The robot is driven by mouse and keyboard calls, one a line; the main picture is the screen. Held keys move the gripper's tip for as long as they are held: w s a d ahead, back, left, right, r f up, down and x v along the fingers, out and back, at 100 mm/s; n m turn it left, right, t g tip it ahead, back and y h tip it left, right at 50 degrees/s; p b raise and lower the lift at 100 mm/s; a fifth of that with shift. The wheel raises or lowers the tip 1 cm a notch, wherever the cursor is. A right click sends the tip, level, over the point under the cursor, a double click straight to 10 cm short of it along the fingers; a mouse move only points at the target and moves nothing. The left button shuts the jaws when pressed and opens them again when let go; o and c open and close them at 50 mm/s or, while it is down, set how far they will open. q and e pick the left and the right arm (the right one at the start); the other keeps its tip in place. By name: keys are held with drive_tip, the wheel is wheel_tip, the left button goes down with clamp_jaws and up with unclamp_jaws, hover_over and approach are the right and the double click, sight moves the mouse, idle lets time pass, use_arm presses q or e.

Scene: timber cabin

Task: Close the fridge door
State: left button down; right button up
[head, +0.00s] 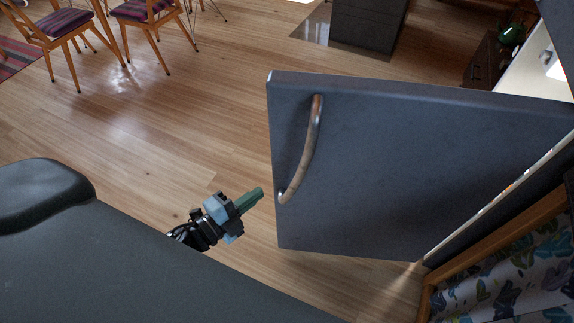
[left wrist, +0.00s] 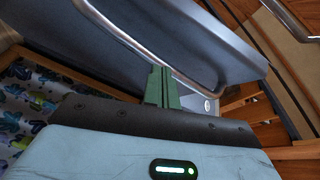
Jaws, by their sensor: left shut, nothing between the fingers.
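The fridge door (head: 400,165) is a dark blue-grey panel standing open on the right of the head view. Its curved metal handle (head: 314,150) is near the door's left edge. My left gripper (head: 258,195) is shut and empty, just left of the door's edge and near the handle's lower end in the picture. In the left wrist view the shut green fingers (left wrist: 161,84) overlap the view of the handle (left wrist: 140,48), with the door (left wrist: 215,35) behind. I cannot tell whether they touch it. My right gripper is not in view.
Wooden chairs (head: 145,12) stand at the top left by a striped rug (head: 20,55). A dark cabinet (head: 365,25) stands at the top. A wood-framed panel with leaf-patterned fabric (head: 510,270) is at the lower right. The wooden floor left of the door is clear.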

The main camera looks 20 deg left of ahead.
sight(291, 161)
use_arm(q)
drive_tip(key=shift+w+d+r+m+h+p, duration=0.1)
drive_tip(key=shift+w+d+r+m+h, duration=0.5)
drive_tip(key=shift+w, duration=1.35)
drive_tip(key=shift+w+d+r+m+h+p, duration=0.15)
drive_tip(key=shift+w+d+m, duration=0.8)
drive_tip(key=shift+w, duration=1)
drive_tip(key=shift+w+d+r+m+h+p, duration=0.1)
drive_tip(key=shift+w+d+r+m+h, duration=0.35)
drive_tip(key=shift+w, duration=1.5)
drive_tip(key=shift+d+m, duration=0.3)
